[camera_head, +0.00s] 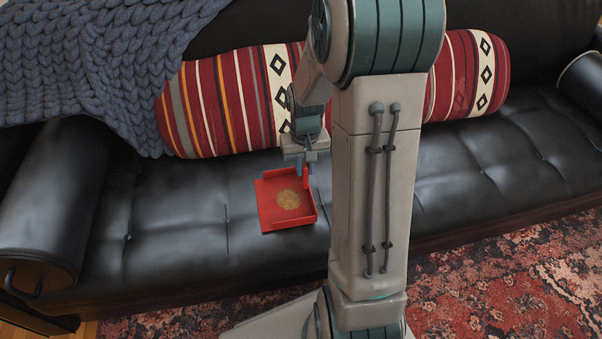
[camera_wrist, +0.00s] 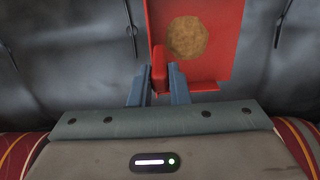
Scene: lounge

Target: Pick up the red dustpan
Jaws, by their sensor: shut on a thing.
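The red dustpan (camera_head: 267,205) is at the black leather sofa's seat, left of my arm's column in the head view. A round tan, cookie-like thing (camera_head: 288,199) lies in its pan. My gripper (camera_head: 306,163) is at the dustpan's back right corner, pointing down. In the wrist view the dustpan (camera_wrist: 225,65) shows at the top, with the round thing (camera_wrist: 187,37) in it. The blue fingers of my gripper (camera_wrist: 159,72) are shut on the dustpan's red handle, one on each side. I cannot tell whether the dustpan touches the seat.
The black sofa (camera_head: 180,215) has a striped bolster (camera_head: 225,100) along its back, close behind my gripper. A grey-blue knitted blanket (camera_head: 90,70) drapes over the back left. The seat left of the dustpan is clear. A patterned red rug (camera_head: 510,280) covers the floor.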

